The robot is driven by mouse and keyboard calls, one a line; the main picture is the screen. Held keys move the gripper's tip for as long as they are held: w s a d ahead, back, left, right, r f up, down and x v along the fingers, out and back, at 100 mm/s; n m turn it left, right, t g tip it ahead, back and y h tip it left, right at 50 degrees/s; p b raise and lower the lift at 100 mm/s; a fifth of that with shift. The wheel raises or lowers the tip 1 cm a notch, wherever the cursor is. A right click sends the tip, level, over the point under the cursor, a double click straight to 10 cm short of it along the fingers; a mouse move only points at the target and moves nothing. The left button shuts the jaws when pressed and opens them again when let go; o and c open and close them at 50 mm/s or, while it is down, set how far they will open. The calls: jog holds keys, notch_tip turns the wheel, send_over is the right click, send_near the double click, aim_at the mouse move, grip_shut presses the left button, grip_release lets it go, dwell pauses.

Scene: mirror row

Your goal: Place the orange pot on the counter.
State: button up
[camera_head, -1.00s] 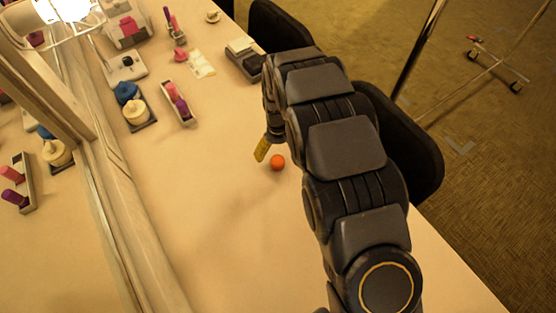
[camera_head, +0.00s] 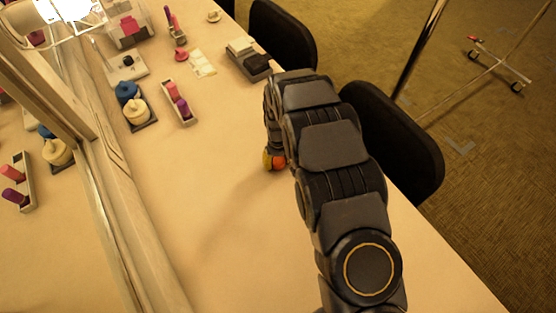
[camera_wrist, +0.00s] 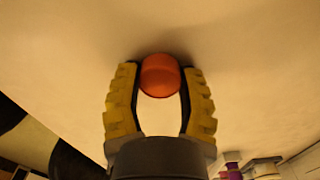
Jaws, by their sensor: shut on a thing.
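The orange pot (camera_head: 280,162) is a small rounded thing at the counter's surface, partly covered by my gripper (camera_head: 273,160) in the head view. In the wrist view the orange pot (camera_wrist: 160,76) sits between the two yellow ridged fingertips. My gripper (camera_wrist: 160,82) is shut on it, with a finger against each side. The tan counter (camera_head: 215,185) lies under and around it. A shadow falls close to the pot; I cannot tell whether it touches the counter.
A narrow tray with pink and purple bottles (camera_head: 178,101) and a stand with blue and cream bottles (camera_head: 133,105) are up-left. A dark box (camera_head: 257,64) is farther back. Black chairs (camera_head: 395,140) line the right edge; a mirror frame (camera_head: 120,190) runs left. Counter between is clear.

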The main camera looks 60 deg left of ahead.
jog(key=shift+r, duration=0.6)
jog(key=s+d+r, duration=0.1)
jog(key=d+r, duration=0.3)
jog(key=s+d+r, duration=0.2)
jog(key=d+r, duration=0.2)
jog(key=s+d+r, duration=0.2)
jog(key=d+r, duration=0.1)
jog(key=d, duration=0.2)
jog(key=shift+s+r, duration=0.25)
jog(key=shift+r, duration=0.15)
jog(key=w+d+r+m, duration=0.4)
jog(key=w+d, duration=0.1)
jog(key=w, duration=0.5)
jog(key=w+d+r+m, duration=0.3)
jog(key=w+d+m, duration=0.15)
jog(key=w, duration=0.45)
jog(key=w+d+r+m, duration=0.2)
jog(key=w+d+r, duration=0.1)
jog(key=d, duration=0.4)
jog(key=w+d+r+m, duration=0.2)
jog(key=w+d+r, duration=0.1)
jog(key=d, duration=0.4)
jog(key=w+d+r+m, duration=0.2)
jog(key=d+m, duration=0.1)
jog(key=d, duration=0.4)
jog(key=shift+w+d+r, duration=0.3)
jog(key=shift+w+r, duration=0.1)
